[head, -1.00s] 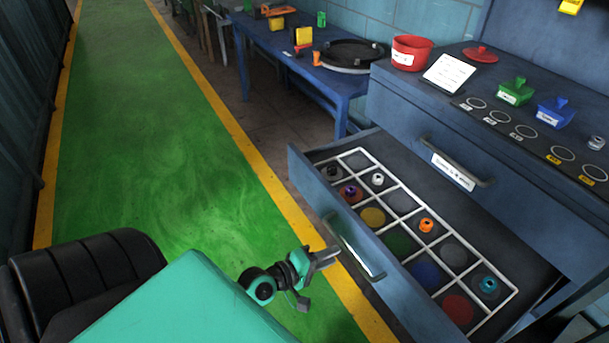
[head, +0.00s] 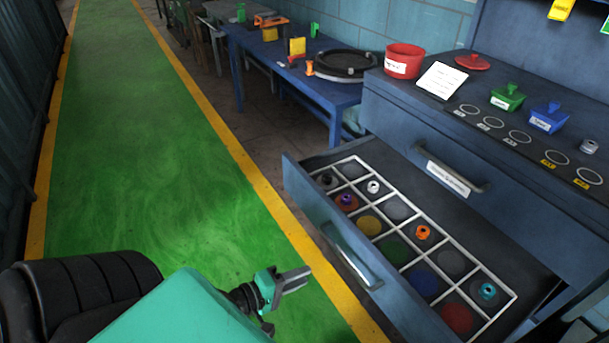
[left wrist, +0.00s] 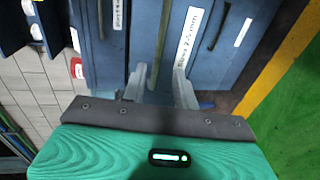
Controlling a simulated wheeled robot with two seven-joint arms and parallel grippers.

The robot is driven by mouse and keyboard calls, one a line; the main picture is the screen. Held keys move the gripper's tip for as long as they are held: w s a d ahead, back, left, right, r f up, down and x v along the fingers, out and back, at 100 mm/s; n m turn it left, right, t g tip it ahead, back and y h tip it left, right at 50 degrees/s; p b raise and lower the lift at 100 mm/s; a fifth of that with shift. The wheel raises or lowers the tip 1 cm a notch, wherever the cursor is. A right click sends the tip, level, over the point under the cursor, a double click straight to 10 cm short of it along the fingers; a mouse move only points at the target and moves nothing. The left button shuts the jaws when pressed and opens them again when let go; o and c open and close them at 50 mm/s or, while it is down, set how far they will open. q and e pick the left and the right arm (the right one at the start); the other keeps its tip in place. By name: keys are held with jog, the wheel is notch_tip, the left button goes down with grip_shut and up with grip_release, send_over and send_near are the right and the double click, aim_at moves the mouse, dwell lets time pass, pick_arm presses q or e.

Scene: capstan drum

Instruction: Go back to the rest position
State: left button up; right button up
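My left gripper (head: 306,273) is in front of the pulled-out drawer (head: 331,235), to the left of its front handle and over the floor. It is apart from the drawer. The left wrist view shows its two pale fingers (left wrist: 159,88) spread with nothing between them; drawer fronts and a handle show beyond. My right gripper is not in view. The drawer has a white grid with coloured round patches.
A blue table (head: 335,96) with a round black tray stands behind. The green floor lane (head: 130,150) is clear.

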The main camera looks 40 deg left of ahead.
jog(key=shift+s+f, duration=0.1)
